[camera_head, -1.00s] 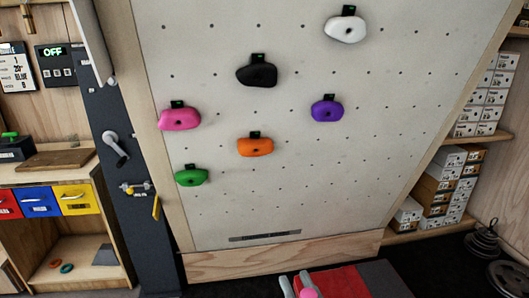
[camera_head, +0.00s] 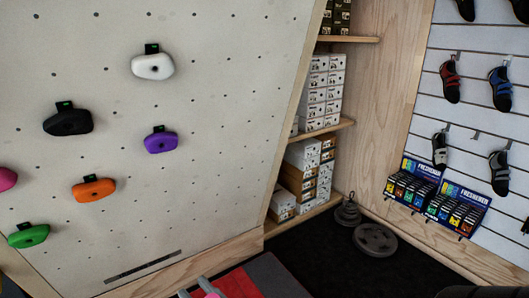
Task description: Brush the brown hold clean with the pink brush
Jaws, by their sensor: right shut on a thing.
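My right gripper (camera_head: 201,291) shows at the bottom edge, below the climbing wall, with only its fingertips in view. It is shut on a pink thing, likely the pink brush (camera_head: 209,290); most of it is cut off by the frame. No brown hold shows in this view. The wall (camera_head: 215,110) carries a white hold (camera_head: 153,67), a black hold (camera_head: 68,121), a purple hold (camera_head: 161,142), an orange hold (camera_head: 94,190), a green hold (camera_head: 29,236) and a pink hold (camera_head: 6,179) cut by the left edge. My left gripper is not in view.
Shelves of shoe boxes (camera_head: 320,90) stand right of the wall. Weight plates (camera_head: 375,239) lie on the dark floor (camera_head: 340,262). A slatted panel (camera_head: 475,120) at right carries climbing shoes (camera_head: 501,86) and freshener boxes (camera_head: 436,196). A red and grey mat (camera_head: 238,283) lies below the wall.

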